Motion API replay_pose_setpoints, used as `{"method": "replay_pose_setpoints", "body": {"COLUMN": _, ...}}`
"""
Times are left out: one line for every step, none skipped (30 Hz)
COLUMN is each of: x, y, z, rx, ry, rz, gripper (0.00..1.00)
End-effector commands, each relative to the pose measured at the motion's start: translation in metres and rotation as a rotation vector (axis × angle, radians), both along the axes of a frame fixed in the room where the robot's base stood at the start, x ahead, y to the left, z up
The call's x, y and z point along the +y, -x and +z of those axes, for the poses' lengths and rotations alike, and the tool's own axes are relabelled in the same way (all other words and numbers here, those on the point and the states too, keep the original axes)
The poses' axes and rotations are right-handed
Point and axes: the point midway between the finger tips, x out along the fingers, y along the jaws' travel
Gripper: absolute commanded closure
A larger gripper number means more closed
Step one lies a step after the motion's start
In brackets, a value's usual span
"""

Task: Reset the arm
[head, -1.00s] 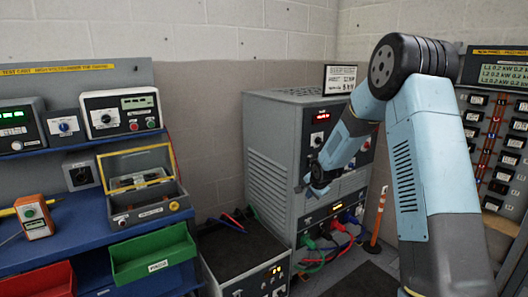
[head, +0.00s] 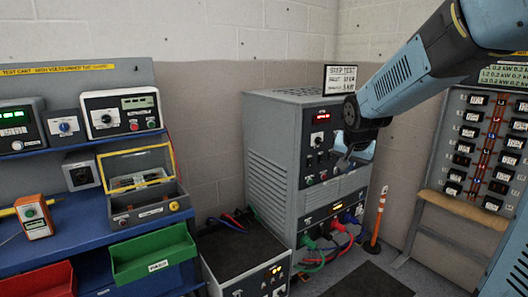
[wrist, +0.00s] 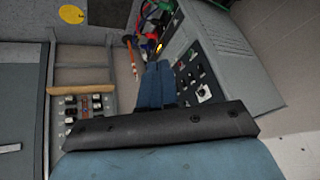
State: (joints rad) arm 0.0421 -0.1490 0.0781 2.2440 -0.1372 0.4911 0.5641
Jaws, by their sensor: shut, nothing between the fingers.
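My blue arm (head: 410,75) reaches in from the upper right in the head view. My gripper (head: 345,163) is in front of the grey test cabinet (head: 270,135), near its front panel, and is small and partly hidden by my wrist there. In the wrist view my gripper (wrist: 158,72) shows as two blue fingers lying together, with nothing visible between them. The cabinet (wrist: 232,80) is to the right of the fingers in that view. I cannot tell the exact gap between the fingertips and the panel.
A blue test cart (head: 75,220) with instruments, a green bin (head: 152,255) and a red bin (head: 40,283) stands at left. A low black-topped unit (head: 240,250) sits before the cabinet. Coloured cables and an orange post (head: 377,215) are nearby. A load panel (head: 485,150) stands at right.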

Motion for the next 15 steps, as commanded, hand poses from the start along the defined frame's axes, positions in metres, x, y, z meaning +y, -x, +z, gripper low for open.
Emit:
{"method": "replay_pose_setpoints", "body": {"x": -0.001, "y": 0.016, "z": 0.008, "rx": -0.001, "ry": 0.014, "rz": 0.016, "gripper": 1.00}}
{"method": "replay_pose_setpoints", "body": {"x": -0.002, "y": 0.025, "z": 0.012, "rx": 0.003, "ry": 0.023, "rz": 0.028, "gripper": 1.00}}
{"method": "replay_pose_setpoints", "body": {"x": -0.003, "y": 0.036, "z": 0.016, "rx": 0.007, "ry": 0.033, "rz": 0.043, "gripper": 1.00}}
{"method": "replay_pose_setpoints", "body": {"x": -0.004, "y": 0.045, "z": 0.019, "rx": 0.010, "ry": 0.039, "rz": 0.054, "gripper": 1.00}}
{"method": "replay_pose_setpoints", "body": {"x": -0.004, "y": 0.054, "z": 0.022, "rx": 0.014, "ry": 0.046, "rz": 0.067, "gripper": 1.00}}
{"method": "replay_pose_setpoints", "body": {"x": -0.005, "y": 0.066, "z": 0.026, "rx": 0.018, "ry": 0.056, "rz": 0.082, "gripper": 1.00}}
{"method": "replay_pose_setpoints", "body": {"x": -0.005, "y": 0.075, "z": 0.028, "rx": 0.022, "ry": 0.063, "rz": 0.094, "gripper": 1.00}}
{"method": "replay_pose_setpoints", "body": {"x": -0.006, "y": 0.084, "z": 0.030, "rx": 0.024, "ry": 0.070, "rz": 0.107, "gripper": 1.00}}
{"method": "replay_pose_setpoints", "body": {"x": -0.006, "y": 0.095, "z": 0.033, "rx": 0.029, "ry": 0.078, "rz": 0.123, "gripper": 1.00}}
{"method": "replay_pose_setpoints", "body": {"x": -0.007, "y": 0.104, "z": 0.034, "rx": 0.032, "ry": 0.083, "rz": 0.135, "gripper": 1.00}}
{"method": "replay_pose_setpoints", "body": {"x": -0.007, "y": 0.113, "z": 0.036, "rx": 0.035, "ry": 0.089, "rz": 0.148, "gripper": 1.00}}
{"method": "replay_pose_setpoints", "body": {"x": -0.007, "y": 0.125, "z": 0.038, "rx": 0.039, "ry": 0.097, "rz": 0.165, "gripper": 1.00}}
{"method": "replay_pose_setpoints", "body": {"x": -0.008, "y": 0.134, "z": 0.039, "rx": 0.043, "ry": 0.102, "rz": 0.178, "gripper": 1.00}}
{"method": "replay_pose_setpoints", "body": {"x": -0.008, "y": 0.143, "z": 0.040, "rx": 0.046, "ry": 0.107, "rz": 0.191, "gripper": 1.00}}
{"method": "replay_pose_setpoints", "body": {"x": -0.008, "y": 0.154, "z": 0.041, "rx": 0.050, "ry": 0.114, "rz": 0.209, "gripper": 1.00}}
